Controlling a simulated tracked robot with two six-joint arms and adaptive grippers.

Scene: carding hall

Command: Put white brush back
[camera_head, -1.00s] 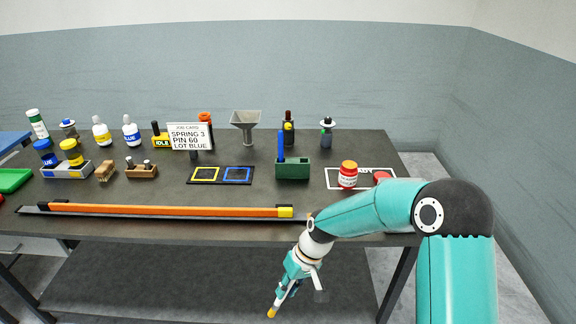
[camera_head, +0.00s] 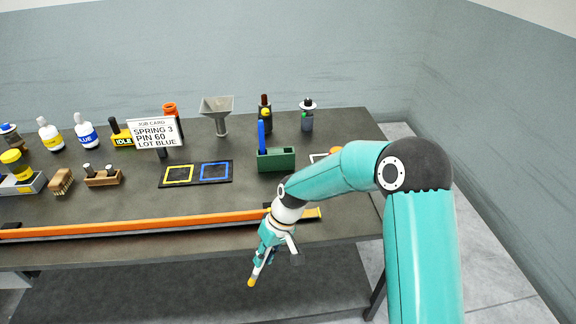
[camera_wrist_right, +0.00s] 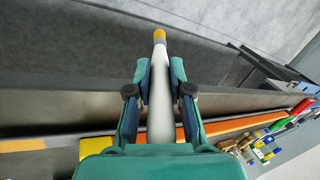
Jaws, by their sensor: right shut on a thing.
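My right gripper (camera_head: 262,262) is shut on the white brush (camera_wrist_right: 160,95), a white handle with a yellow tip. In the head view the brush (camera_head: 257,271) slants down, its tip low in front of the table's front edge. In the right wrist view the gripper (camera_wrist_right: 160,85) has a finger on each side of the handle. The green holder (camera_head: 284,160) stands on the table beyond the gripper, with a blue brush (camera_head: 262,138) upright at its left end. My left gripper is not in view.
An orange bar (camera_head: 150,223) lies along the table's front edge beside my right arm. A black mat (camera_head: 196,184) with yellow and blue squares lies left of the holder. A job card (camera_head: 154,133), a funnel (camera_head: 217,108) and bottles stand behind.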

